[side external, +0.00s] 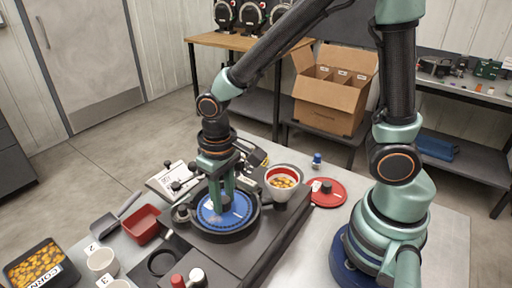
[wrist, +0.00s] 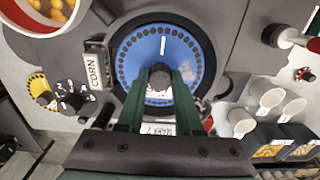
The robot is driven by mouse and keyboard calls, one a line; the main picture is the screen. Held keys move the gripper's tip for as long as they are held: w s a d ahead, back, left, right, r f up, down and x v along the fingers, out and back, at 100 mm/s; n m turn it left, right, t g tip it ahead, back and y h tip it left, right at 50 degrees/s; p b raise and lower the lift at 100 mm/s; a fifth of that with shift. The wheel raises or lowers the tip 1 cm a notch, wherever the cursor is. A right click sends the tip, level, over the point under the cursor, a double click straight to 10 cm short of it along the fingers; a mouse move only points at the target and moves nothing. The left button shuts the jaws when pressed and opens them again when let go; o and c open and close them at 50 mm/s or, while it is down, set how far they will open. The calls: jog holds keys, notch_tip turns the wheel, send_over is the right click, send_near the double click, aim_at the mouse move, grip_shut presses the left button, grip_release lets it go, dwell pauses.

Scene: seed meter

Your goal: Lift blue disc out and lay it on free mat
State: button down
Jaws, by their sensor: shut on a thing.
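The blue disc (side external: 226,212), ringed with small holes and marked with a white line, sits in the round black housing (side external: 222,236) of the seed meter. It also shows in the wrist view (wrist: 190,58). My gripper (side external: 226,207) is above the disc's centre, its two green fingers pointing down. In the wrist view my gripper (wrist: 160,78) is shut on the dark hub knob of the blue disc. The disc appears level inside the housing rim; I cannot tell whether it has lifted. I cannot make out a free mat clearly.
A red disc (side external: 328,192) with a dark knob lies to the right. A bowl of yellow seed (side external: 282,179) stands beside the housing. A red tray (side external: 143,223), white cups (side external: 101,261) and a black corn bin (side external: 40,266) are at left. A small blue-topped item (side external: 317,160) stands behind.

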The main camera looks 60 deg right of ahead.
aim_at(224, 199)
jog(key=shift+r, duration=1.4)
jog(key=shift+r, duration=1.75)
